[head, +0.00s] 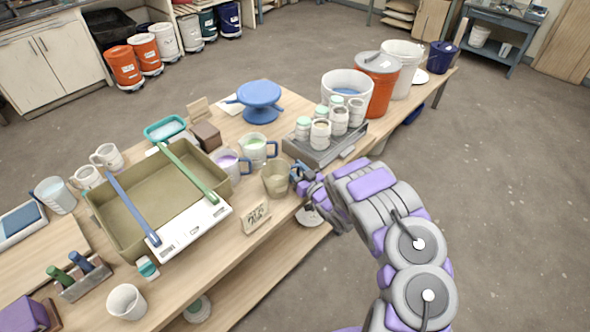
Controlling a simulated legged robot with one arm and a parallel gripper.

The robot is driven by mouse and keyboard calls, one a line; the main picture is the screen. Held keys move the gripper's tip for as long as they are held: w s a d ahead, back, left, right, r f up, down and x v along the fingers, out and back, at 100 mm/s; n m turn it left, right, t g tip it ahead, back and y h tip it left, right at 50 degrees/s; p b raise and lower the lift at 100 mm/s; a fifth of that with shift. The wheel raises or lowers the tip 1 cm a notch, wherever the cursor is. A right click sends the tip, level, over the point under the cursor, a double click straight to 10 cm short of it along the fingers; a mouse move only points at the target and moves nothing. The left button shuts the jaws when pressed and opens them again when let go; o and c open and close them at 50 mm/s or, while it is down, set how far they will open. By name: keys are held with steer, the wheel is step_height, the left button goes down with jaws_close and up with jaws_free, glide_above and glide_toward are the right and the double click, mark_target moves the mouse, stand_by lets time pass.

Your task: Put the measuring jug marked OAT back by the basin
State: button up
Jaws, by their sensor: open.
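A beige measuring jug (276,181) stands on the table near its front edge, just left of my gripper. No OAT mark is legible on it. My gripper (297,175) is open beside the jug's right side; I cannot tell if it touches the jug or has its handle between the fingers. The olive basin (125,222) lies left of the jug, with a blue bar and a green bar across it. Two jugs with blue handles, one with purple contents (228,166) and one with green (257,151), stand between basin and jug, further back.
A small card (256,218) with unreadable writing stands in front of the jug. A grey tray (318,158) of jars is behind my gripper. A blue turntable (260,96) and large buckets (378,80) stand further back. Open floor (490,190) lies right.

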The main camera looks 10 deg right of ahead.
steer(key=shift+r, duration=0.1)
steer(key=p+v, duration=0.2)
steer(key=v, duration=1)
steer(key=w+d+r+g+h, duration=0.1)
steer(key=d+r+g+h, duration=0.1)
steer(key=d+r+h, duration=0.3)
steer(key=w+d+r+g+h, duration=0.2)
steer(key=d+h, duration=0.1)
steer(key=d, duration=0.4)
steer(key=s+d+r+m+g+h, duration=0.35)
steer(key=s+r, duration=0.25)
steer(key=r, duration=0.2)
steer(key=s+a+r+g+y, duration=0.1)
steer(key=s+a+r+g, duration=0.2)
steer(key=s, duration=1)
steer(key=s+a+r+g+y, duration=0.1)
steer(key=s+a+r+g, duration=0.3)
steer(key=s+a, duration=0.6)
steer(key=s+a+r+g+y, duration=0.2)
steer(key=s+a, duration=0.5)
steer(key=s, duration=1)
step_height(320, 180, up, 2)
steer(key=shift+s+r+m+g, duration=0.2)
steer(key=shift+m+g, duration=0.15)
steer(key=shift+g, duration=0.5)
